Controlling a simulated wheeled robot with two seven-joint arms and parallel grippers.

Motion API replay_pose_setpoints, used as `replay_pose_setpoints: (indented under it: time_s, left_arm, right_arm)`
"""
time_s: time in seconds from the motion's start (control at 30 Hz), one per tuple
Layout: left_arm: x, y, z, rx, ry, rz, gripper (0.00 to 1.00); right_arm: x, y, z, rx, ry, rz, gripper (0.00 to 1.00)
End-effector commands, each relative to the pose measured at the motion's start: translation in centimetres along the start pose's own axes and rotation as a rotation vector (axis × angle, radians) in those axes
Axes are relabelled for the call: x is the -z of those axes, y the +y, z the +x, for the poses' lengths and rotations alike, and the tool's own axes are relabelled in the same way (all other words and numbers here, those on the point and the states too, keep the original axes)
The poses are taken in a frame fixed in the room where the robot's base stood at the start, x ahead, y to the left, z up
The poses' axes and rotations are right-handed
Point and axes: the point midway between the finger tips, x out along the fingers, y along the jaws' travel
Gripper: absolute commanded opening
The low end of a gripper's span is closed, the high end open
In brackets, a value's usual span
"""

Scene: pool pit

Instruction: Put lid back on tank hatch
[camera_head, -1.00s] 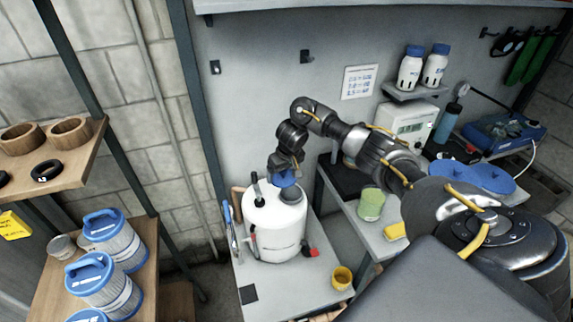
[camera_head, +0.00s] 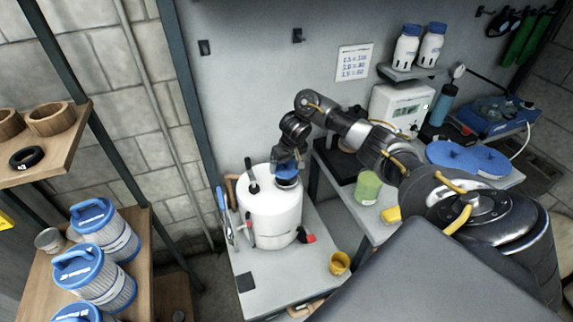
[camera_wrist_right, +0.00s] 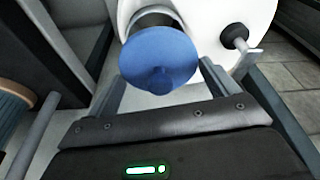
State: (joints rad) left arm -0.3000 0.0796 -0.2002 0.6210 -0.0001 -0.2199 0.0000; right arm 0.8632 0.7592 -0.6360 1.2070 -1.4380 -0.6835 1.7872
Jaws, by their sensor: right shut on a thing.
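The white tank (camera_head: 272,220) stands upright on a small grey table, and its top also shows in the right wrist view (camera_wrist_right: 205,22). My right gripper (camera_head: 287,160) is shut on the blue lid (camera_head: 287,172), over the right part of the tank top. In the right wrist view the round blue lid (camera_wrist_right: 158,62) sits between the two fingertips. The grey hatch (camera_wrist_right: 150,18) rim shows just past it, partly covered by the lid. I cannot tell whether the lid touches the rim. My left gripper is not in view.
A black handle (camera_head: 252,182) stands up from the tank top, left of the lid. A yellow cup (camera_head: 340,263) is at the table's right edge. A green container (camera_head: 367,188) stands on the counter to the right. Blue-capped filters (camera_head: 103,278) stand on the left shelf.

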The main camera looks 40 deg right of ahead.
Motion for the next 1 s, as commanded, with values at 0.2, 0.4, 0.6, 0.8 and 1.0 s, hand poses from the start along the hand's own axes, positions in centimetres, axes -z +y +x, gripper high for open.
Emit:
replay_pose_setpoints:
  time_s: [0.2, 0.4, 0.6, 0.8, 1.0]
  left_arm:
    - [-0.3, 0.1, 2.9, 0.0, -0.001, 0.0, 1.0]
    - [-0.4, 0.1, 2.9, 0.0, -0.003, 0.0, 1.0]
    - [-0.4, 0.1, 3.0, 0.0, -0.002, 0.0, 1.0]
    - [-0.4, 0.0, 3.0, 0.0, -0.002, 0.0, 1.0]
    - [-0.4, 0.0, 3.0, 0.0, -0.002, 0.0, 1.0]
  right_arm:
    - [-0.5, 0.0, 2.1, 0.001, 0.002, 0.0, 0.64]
    - [-0.9, 0.0, 3.3, 0.0, 0.0, 0.001, 0.64]
    - [-1.0, 0.0, 3.7, 0.0, 0.001, 0.001, 0.64]
    - [-1.0, 0.0, 3.7, 0.0, 0.001, 0.001, 0.64]
    - [-1.0, 0.0, 3.7, 0.0, 0.001, 0.001, 0.64]
